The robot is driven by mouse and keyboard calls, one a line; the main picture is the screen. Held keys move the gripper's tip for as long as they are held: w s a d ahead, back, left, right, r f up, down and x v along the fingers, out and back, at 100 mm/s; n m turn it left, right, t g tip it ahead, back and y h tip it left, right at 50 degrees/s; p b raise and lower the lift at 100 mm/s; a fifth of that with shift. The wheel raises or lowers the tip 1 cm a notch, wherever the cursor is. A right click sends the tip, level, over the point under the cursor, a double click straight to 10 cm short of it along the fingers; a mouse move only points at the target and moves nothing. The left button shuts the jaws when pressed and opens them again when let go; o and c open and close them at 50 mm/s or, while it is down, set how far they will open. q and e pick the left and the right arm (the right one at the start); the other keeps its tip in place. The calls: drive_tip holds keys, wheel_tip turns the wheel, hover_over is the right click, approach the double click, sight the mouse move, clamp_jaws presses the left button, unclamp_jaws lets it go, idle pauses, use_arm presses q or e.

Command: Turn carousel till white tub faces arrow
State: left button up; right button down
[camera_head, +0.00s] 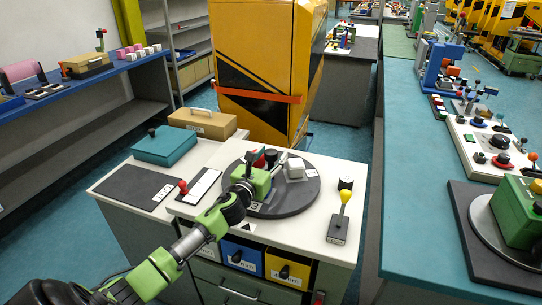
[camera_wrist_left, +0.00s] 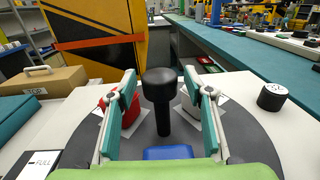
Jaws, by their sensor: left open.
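The carousel (camera_head: 288,205) is a dark round disc on the white counter, with a black upright knob (camera_wrist_left: 160,100) near its middle. The white tub (camera_head: 295,168) stands on its far right part in the head view. A red tub (camera_wrist_left: 128,110) shows behind the left finger and a blue tub (camera_wrist_left: 168,153) is near the palm in the wrist view. My left gripper (camera_head: 267,170) is over the disc. It also shows in the wrist view (camera_wrist_left: 160,82), open, with the knob between its fingers and gaps on both sides. My right gripper is out of view.
A lever with a yellow knob (camera_head: 345,197) and a black cylinder (camera_wrist_left: 272,97) stand right of the disc. A red-knobbed lever (camera_head: 183,187), teal box (camera_head: 165,145) and tan case (camera_head: 203,122) are to the left. Blue and yellow drawers (camera_head: 287,271) sit below the counter.

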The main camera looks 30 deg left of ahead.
use_arm(q)
clamp_jaws()
drive_tip(key=shift+d+n+y, duration=0.1)
drive_tip(key=shift+n+y, duration=0.4)
drive_tip(key=shift+y, duration=0.1)
drive_tip(key=shift+n+g+y, duration=0.8)
drive_tip(key=shift+n+y, duration=0.3)
drive_tip(key=shift+y, duration=0.6)
drive_tip(key=shift+n+g+y+b, duration=0.35)
drive_tip(key=shift+n+g+y, duration=0.95)
drive_tip(key=shift+y, duration=0.6)
drive_tip(key=shift+f+n+g+y+b, duration=0.1)
drive_tip(key=shift+n+g+y+b, duration=0.5)
drive_tip(key=shift+n+g+y, duration=0.7)
drive_tip(key=shift+n+g+y+b, duration=0.85)
drive_tip(key=shift+n+g, duration=0.25)
drive_tip(key=shift+g, duration=0.3)
drive_tip(key=shift+n+g+y, duration=0.25)
drive_tip(key=shift+n+g, duration=0.05)
drive_tip(key=shift+g, duration=0.1)
